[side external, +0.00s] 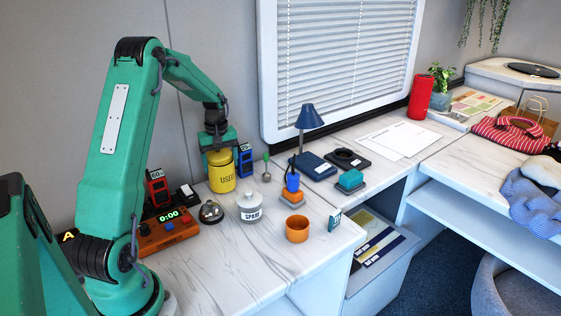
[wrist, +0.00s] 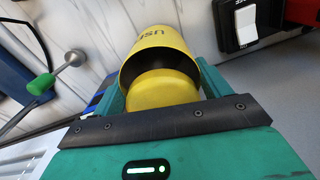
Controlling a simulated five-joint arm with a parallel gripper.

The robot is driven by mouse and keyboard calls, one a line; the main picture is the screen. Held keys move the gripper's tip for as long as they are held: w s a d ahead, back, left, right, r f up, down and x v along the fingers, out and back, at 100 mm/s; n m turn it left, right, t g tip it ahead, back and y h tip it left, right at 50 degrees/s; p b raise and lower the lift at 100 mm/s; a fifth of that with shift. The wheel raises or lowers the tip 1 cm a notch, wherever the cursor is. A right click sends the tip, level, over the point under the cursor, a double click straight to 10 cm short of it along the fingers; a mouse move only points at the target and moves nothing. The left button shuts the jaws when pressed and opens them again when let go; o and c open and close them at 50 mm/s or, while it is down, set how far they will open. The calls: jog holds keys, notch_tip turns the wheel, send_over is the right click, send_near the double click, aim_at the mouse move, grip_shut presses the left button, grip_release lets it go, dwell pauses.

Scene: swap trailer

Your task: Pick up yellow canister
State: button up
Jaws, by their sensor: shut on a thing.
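The yellow canister (side external: 222,178), with dark lettering that starts "USE", is upright at the back of the marble counter in the side view. My gripper (side external: 218,150) is above it, pointing down, and shut on its top part. In the wrist view, the canister (wrist: 158,48) lies straight ahead. Its rounded yellow top (wrist: 162,87) sits between the two green fingers of my gripper (wrist: 160,84), with a dark gap under the rim. I cannot tell whether its base touches the counter.
A white "SPARE" pot (side external: 249,207), a bell (side external: 211,212), an orange timer (side external: 168,228) and an orange cup (side external: 297,229) stand in front. A blue display block (side external: 244,160) is close on the right. A white switch (wrist: 247,25) is near in the wrist view.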

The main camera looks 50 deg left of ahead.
jog(key=shift+r, duration=1.55)
jog(key=w+d+r, duration=0.2)
jog(key=d+r, duration=0.5)
jog(key=d, duration=0.4)
jog(key=shift+d+r, duration=0.25)
jog(key=shift+r, duration=0.05)
